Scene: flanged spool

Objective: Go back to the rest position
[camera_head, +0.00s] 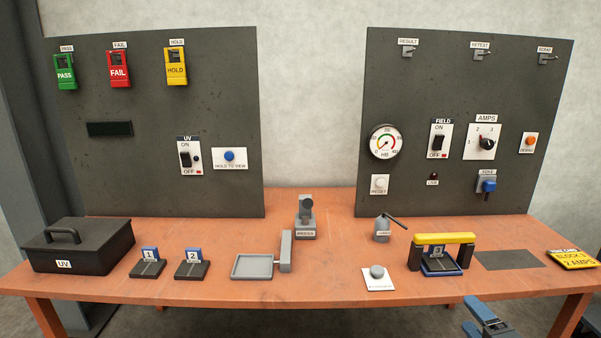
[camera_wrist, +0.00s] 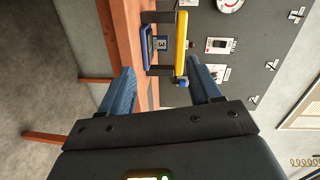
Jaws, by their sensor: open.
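My gripper (camera_head: 490,318) is at the bottom right of the head view, in front of the table's front edge. Its two blue fingers stand apart with nothing between them. In the wrist view my gripper (camera_wrist: 160,88) is also open and empty. Beyond the fingers are the yellow-topped yoke (camera_wrist: 181,45) and the block marked 3 (camera_wrist: 161,43), both apart from the fingers. In the head view the yellow yoke (camera_head: 444,239) stands over block 3 (camera_head: 438,262) on the table.
The orange table (camera_head: 330,280) carries a black UV box (camera_head: 85,245), blocks 1 (camera_head: 148,264) and 2 (camera_head: 192,265), a grey tray (camera_head: 252,266) and a yellow card (camera_head: 572,259). Two dark panels (camera_head: 150,160) (camera_head: 460,100) stand behind. The floor in front of the table looks clear.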

